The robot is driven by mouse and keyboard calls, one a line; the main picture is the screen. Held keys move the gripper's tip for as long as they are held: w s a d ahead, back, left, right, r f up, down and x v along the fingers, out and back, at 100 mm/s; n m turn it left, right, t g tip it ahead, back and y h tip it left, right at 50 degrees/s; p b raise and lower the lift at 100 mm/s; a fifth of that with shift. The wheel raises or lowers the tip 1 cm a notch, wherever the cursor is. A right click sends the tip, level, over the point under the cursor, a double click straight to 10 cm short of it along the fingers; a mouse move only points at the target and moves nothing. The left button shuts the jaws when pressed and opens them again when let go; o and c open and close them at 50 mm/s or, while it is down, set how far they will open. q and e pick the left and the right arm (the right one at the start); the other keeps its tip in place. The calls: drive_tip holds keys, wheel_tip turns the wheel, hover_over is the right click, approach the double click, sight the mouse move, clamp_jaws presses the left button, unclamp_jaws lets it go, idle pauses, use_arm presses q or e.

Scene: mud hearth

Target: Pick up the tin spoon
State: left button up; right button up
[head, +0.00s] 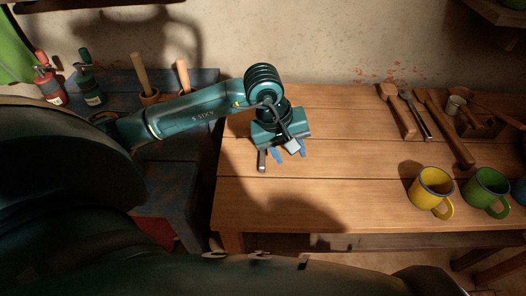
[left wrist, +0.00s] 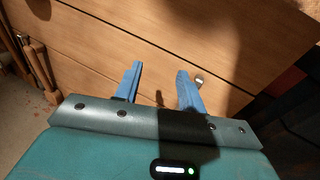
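A small, slim grey piece (head: 262,161), which looks like part of the tin spoon, shows on the wooden table (head: 330,190) just left of my left gripper (head: 287,155). The rest is hidden under the gripper. In the left wrist view a small shiny metal end (left wrist: 199,80) shows just right of the right finger. My left gripper points down over the table with its blue fingers apart. It also shows in the left wrist view (left wrist: 160,69), open, with no held thing visible. My right gripper is not in view.
A yellow mug (head: 431,188) and a green mug (head: 486,189) stand at the right. Several long utensils, including a rolling pin (head: 447,132), lie behind them. A dark blue bench (head: 175,170) adjoins at the left. The table's middle is clear.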

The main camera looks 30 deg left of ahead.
use_arm(q)
drive_tip(key=w+a+r+m+t+y, duration=0.1)
drive_tip(key=a+y, duration=0.1)
drive_tip(key=a, duration=0.3)
drive_tip(key=w+a+r+y, duration=0.2)
drive_tip(key=a+y, duration=0.1)
drive_tip(key=a, duration=0.1)
drive_tip(key=x, duration=0.7)
drive_tip(key=shift+a, duration=0.1)
drive_tip(key=shift+m, duration=0.3)
drive_tip(key=shift+d+x, duration=0.1)
drive_tip(key=shift+x, duration=1.4)
drive_tip(key=shift+d+x, duration=0.15)
drive_tip(key=shift+x, duration=1.35)
drive_tip(key=shift+c, duration=0.2)
clamp_jaws()
